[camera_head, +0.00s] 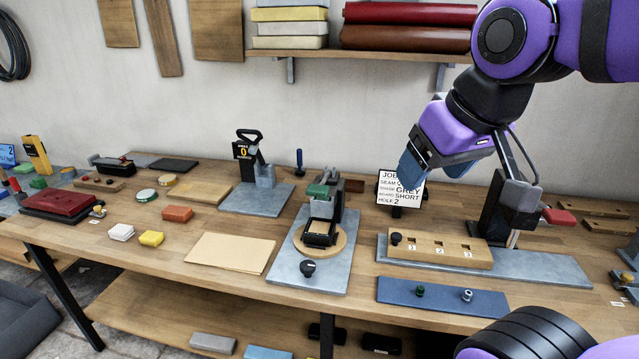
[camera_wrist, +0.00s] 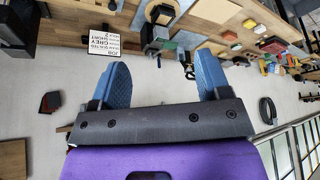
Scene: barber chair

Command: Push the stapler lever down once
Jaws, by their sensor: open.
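A lever device (camera_head: 255,165) with a black looped handle on top and a small counter sign reading 0 stands on a grey plate at the back, left of centre; it looks like the stapler, but its label is too small to read. Its handle (camera_head: 249,136) is raised. My gripper (camera_head: 428,162) has blue fingers and hangs in front of the job card, well to the right of this device and above the bench. In the wrist view my gripper (camera_wrist: 162,65) is open, with nothing between its fingers.
A job card (camera_head: 402,189) stands behind my gripper. A clamp-like fixture (camera_head: 322,215) with a green block is at bench centre. A press (camera_head: 505,205) with a red-tipped lever (camera_head: 559,216) stands at right, behind a numbered wooden block (camera_head: 440,249). Loose blocks lie at left.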

